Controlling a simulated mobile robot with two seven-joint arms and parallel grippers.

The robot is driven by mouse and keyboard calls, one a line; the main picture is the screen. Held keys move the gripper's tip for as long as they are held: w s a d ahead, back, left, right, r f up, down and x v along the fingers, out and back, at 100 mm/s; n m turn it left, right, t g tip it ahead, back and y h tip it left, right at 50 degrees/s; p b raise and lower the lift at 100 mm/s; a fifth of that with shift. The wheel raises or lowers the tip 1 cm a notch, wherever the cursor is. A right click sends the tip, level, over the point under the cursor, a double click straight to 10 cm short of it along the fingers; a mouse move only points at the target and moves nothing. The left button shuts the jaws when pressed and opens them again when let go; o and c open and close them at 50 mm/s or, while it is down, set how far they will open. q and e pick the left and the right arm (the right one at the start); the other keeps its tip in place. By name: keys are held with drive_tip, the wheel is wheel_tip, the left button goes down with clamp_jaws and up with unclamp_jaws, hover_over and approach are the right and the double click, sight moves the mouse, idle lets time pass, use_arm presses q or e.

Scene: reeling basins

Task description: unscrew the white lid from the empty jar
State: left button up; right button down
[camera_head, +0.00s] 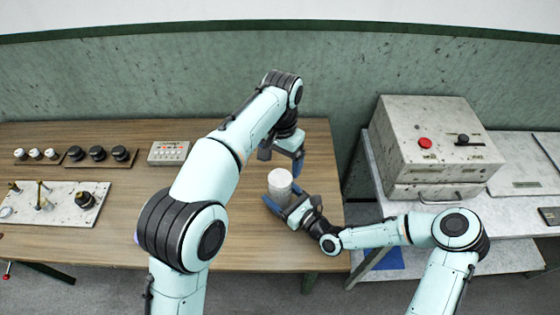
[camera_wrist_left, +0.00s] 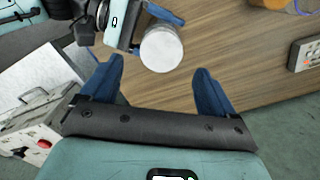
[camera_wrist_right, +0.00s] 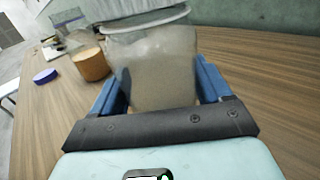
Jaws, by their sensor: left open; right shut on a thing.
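The jar (camera_wrist_right: 155,75) is a greyish see-through vessel, upright on the wooden table. Its white lid (camera_head: 280,178) is on top, and the lid's round top also shows in the left wrist view (camera_wrist_left: 161,48). My right gripper (camera_head: 286,200) is shut on the jar's body below the lid, one blue finger on each side in the right wrist view. My left gripper (camera_head: 281,155) is open and empty, just behind and above the jar in the head view. In the left wrist view the lid lies beyond the open fingertips, apart from them.
The right wrist view shows an orange-brown container (camera_wrist_right: 91,65) and a purple-blue lid (camera_wrist_right: 46,75) on the table. A button box (camera_head: 169,153), black knobs (camera_head: 97,153) and a white panel (camera_head: 60,215) lie left. A grey machine (camera_head: 430,140) stands right; a wall is behind.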

sight(280, 178)
use_arm(q)
drive_tip(key=shift+r+m, duration=0.15)
drive_tip(key=shift+m, duration=0.45)
drive_tip(key=shift+w+r+m, duration=0.1)
drive_tip(key=shift+r+m, duration=0.3)
drive_tip(key=shift+m, duration=0.2)
drive_tip(key=shift+f, duration=3.9)
drive_tip(key=c, duration=1.1)
